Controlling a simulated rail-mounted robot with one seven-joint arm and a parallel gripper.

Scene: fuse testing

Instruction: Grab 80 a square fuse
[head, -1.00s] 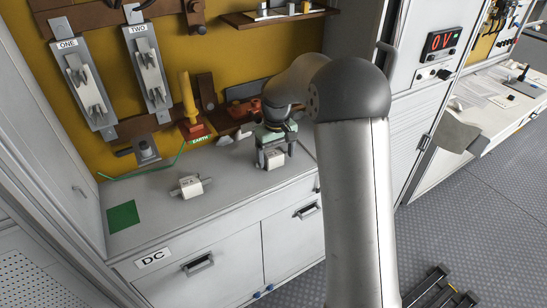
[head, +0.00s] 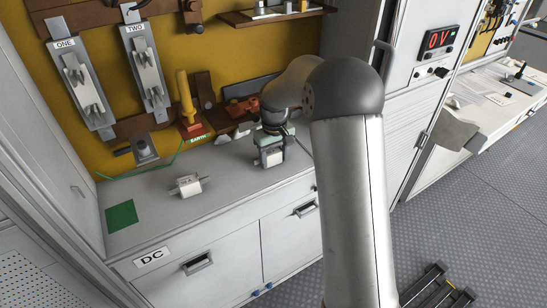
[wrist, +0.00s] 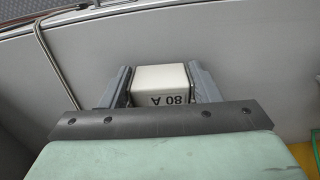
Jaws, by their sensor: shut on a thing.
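The 80 A square fuse (wrist: 160,84) is a white block; its "80 A" print shows upside down in the wrist view. It sits between the two grey fingers of my gripper (wrist: 160,88), which are shut on it from both sides. In the head view my gripper (head: 272,156) is over the right part of the grey counter, with the white fuse (head: 272,157) between its fingers. I cannot tell for sure whether the fuse is clear of the counter.
Another white square fuse (head: 187,186) lies on the counter (head: 235,190) to the left, near a green square (head: 121,215). An orange and yellow EARTH piece (head: 188,108) stands at the back. Fuse holders ONE (head: 80,88) and TWO (head: 147,72) hang on the yellow wall.

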